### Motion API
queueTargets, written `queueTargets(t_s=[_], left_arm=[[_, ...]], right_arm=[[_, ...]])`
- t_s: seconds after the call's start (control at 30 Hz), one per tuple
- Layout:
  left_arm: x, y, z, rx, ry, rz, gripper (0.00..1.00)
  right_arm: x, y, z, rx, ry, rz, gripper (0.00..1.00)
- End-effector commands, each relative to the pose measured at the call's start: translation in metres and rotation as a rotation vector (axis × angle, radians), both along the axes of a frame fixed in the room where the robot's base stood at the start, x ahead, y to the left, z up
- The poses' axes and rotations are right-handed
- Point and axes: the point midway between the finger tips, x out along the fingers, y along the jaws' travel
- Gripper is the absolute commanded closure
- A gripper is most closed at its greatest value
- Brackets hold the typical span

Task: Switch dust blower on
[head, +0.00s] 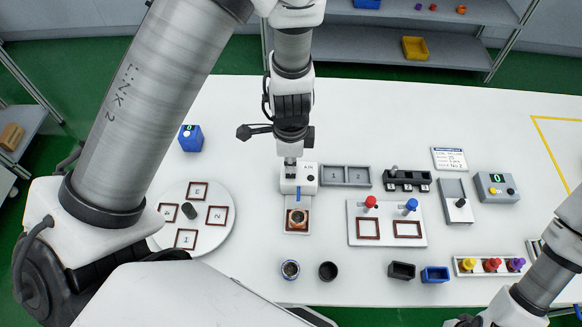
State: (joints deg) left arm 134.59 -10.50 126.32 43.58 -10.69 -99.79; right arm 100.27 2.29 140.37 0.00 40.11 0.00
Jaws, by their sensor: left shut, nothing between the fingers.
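The dust blower is a white box marked AIR (309,170) with a dark round knob on its front right and a blue nozzle pointing down. My left gripper (290,172) reaches down from above at the box's top left, fingers shut and empty. Whether the fingertips touch the box cannot be told, and the gripper hides part of its top. A brown square part (297,220) sits on the blower's base under the nozzle. My right arm enters at the lower right; its fingers are out of view.
A grey two-part tray (346,176) stands close right of the blower. The back of the table is mostly clear.

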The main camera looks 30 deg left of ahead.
Motion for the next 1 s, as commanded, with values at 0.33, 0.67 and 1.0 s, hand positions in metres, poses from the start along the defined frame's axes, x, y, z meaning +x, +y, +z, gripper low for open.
queueTargets(t_s=[0.33, 0.67, 1.0], left_arm=[[0.0000, 0.0000, 0.0000, 0.000, 0.000, 0.000, 1.00], [0.0000, 0.0000, -0.0034, 0.000, 0.000, 0.000, 1.00], [0.0000, 0.0000, -0.0077, 0.000, 0.000, 0.000, 1.00]], right_arm=[[-0.0001, 0.0000, 0.0000, 0.000, 0.000, 0.000, 0.60], [-0.0001, 0.0000, -0.0040, 0.000, 0.000, 0.000, 0.60], [-0.0001, 0.0000, -0.0090, 0.000, 0.000, 0.000, 0.60]])
